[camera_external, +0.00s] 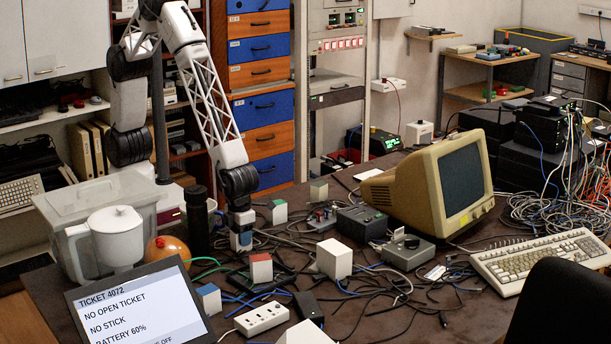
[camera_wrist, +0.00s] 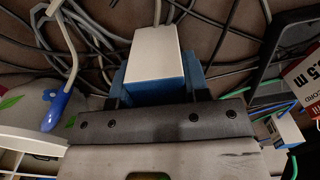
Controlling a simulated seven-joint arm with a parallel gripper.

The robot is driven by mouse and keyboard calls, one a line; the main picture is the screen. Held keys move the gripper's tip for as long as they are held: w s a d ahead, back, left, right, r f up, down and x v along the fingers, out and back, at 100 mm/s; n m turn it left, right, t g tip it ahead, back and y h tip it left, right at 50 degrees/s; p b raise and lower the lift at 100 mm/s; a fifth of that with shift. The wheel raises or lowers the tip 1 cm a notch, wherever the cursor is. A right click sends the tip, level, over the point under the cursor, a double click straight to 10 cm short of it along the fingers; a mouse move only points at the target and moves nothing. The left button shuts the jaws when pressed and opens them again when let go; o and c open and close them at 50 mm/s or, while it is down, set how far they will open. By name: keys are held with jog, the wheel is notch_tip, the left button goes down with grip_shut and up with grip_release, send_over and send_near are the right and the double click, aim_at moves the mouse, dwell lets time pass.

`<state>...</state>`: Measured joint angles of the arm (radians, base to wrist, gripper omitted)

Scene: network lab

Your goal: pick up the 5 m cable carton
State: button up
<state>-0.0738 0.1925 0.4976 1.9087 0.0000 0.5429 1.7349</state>
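My gripper (camera_external: 241,215) points down at the table, over a small white and blue carton (camera_external: 241,240). In the wrist view this carton (camera_wrist: 155,55) lies between my two fingers (camera_wrist: 157,80), with its white face and blue lower band showing. A finger stands close on each side; I cannot tell whether they press on it. No length label is readable on it.
Other cartons stand nearby: blue and white (camera_external: 208,298), green and white (camera_external: 277,212), plain white (camera_external: 334,259). A dark bottle (camera_external: 197,220) is close to my gripper's left. Loose cables cover the table around.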

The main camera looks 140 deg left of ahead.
jog(key=shift+c, duration=1.4)
jog(key=shift+r, duration=5)
